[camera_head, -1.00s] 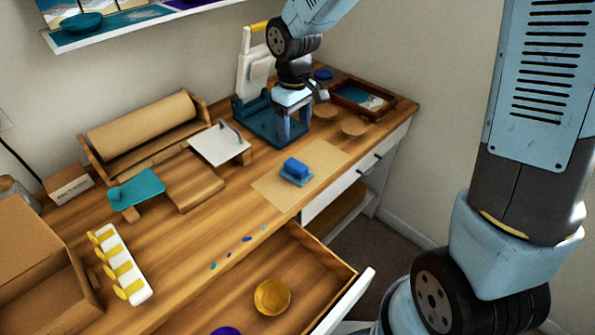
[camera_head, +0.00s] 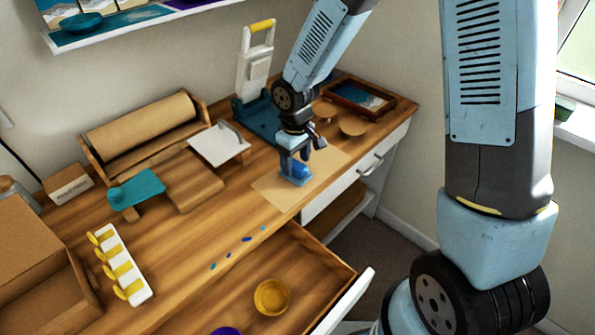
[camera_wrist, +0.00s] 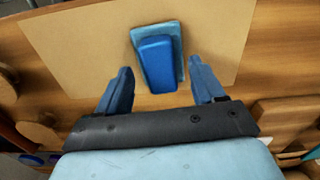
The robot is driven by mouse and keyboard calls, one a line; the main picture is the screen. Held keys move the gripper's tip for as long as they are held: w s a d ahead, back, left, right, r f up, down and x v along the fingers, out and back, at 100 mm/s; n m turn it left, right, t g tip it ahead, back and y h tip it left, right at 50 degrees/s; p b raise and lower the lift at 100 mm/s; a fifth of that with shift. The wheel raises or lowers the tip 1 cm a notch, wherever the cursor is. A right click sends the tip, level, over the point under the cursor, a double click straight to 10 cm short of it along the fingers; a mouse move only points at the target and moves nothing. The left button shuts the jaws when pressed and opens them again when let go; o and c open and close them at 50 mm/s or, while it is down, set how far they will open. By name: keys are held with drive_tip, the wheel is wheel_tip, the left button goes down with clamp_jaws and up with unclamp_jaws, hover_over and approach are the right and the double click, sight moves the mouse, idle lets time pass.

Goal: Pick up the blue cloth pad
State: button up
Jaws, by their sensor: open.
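The blue cloth pad (camera_wrist: 158,64) is a blue block on a lighter blue flat base. It lies on a tan paper sheet (camera_wrist: 85,40) on the wooden bench. In the head view the pad (camera_head: 298,172) is partly hidden by my gripper (camera_head: 295,168), which is right over it. In the wrist view my gripper (camera_wrist: 162,88) is open, with one finger on each side of the pad's near end. The fingers look apart from the pad, with nothing held. Their exact height above the sheet is hard to tell.
An open drawer (camera_head: 350,300) at the front holds a yellow bowl (camera_head: 272,297). A teal press with a white lever (camera_head: 254,65) stands behind my arm. A framed tray (camera_head: 358,97) sits at the back right. Small blue spots mark the bench edge.

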drive_tip(key=shift+f, duration=1.05)
drive_tip(key=shift+c, duration=0.3)
drive_tip(key=c, duration=0.6)
drive_tip(key=shift+r, duration=0.5)
wheel_tip(320, 180, up, 2)
drive_tip(key=shift+r, duration=0.2)
drive_tip(key=s+d+r, duration=0.1)
drive_tip(key=s+r, duration=0.2)
drive_tip(key=s, duration=0.1)
drive_tip(key=s+d+r, duration=0.2)
drive_tip(key=s+r, duration=0.1)
drive_tip(key=s, duration=0.1)
drive_tip(key=s+d+r, duration=0.2)
drive_tip(key=s+r, duration=0.1)
drive_tip(key=s, duration=0.2)
drive_tip(key=shift+d+r, duration=0.25)
drive_tip(key=shift+r, duration=0.05)
